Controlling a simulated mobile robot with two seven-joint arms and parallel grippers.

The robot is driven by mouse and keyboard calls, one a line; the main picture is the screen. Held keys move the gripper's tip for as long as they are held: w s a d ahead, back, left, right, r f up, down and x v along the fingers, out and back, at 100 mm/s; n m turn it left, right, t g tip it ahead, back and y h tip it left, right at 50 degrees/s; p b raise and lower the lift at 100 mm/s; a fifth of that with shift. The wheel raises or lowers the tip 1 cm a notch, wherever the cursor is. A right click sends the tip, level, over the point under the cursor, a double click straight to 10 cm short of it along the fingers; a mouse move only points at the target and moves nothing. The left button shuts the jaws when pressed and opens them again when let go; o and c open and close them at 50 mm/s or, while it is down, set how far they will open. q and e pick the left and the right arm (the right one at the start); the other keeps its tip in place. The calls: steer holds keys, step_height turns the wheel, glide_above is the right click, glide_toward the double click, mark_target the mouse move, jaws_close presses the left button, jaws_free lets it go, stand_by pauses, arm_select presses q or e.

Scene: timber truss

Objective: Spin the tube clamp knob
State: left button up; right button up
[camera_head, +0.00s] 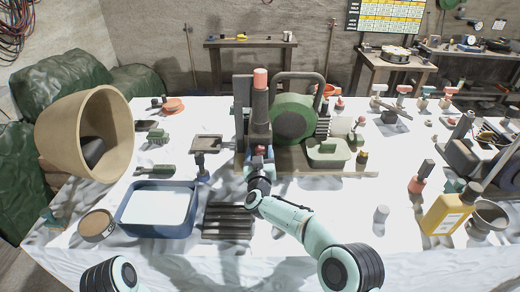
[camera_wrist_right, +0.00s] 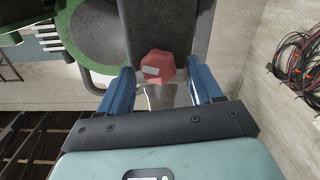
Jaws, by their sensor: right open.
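The tube clamp knob is a red, lobed knob (camera_wrist_right: 158,66) with a pale mark, on the dark grey machine body in the right wrist view. In the head view a small red patch of it (camera_head: 261,149) shows low on the upright machine, largely hidden by my gripper. My right gripper (camera_head: 259,156) reaches it from the front. Its two blue fingers (camera_wrist_right: 160,74) are open, one on each side of the knob, with a visible gap on both sides. I cannot tell how far the fingertips reach along it. My left gripper is outside the views; only part of that arm shows.
The machine has a green round housing (camera_head: 293,118) and stands on a wooden board (camera_head: 365,171). A small clamp-like tool (camera_head: 201,166) stands close left. A blue tray (camera_head: 125,219) and dark bars (camera_head: 227,222) lie in front. A yellow bottle (camera_head: 447,213) stands right.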

steer(key=shift+w, duration=0.5)
steer(key=c, duration=1.1)
steer(key=shift+o, duration=0.2)
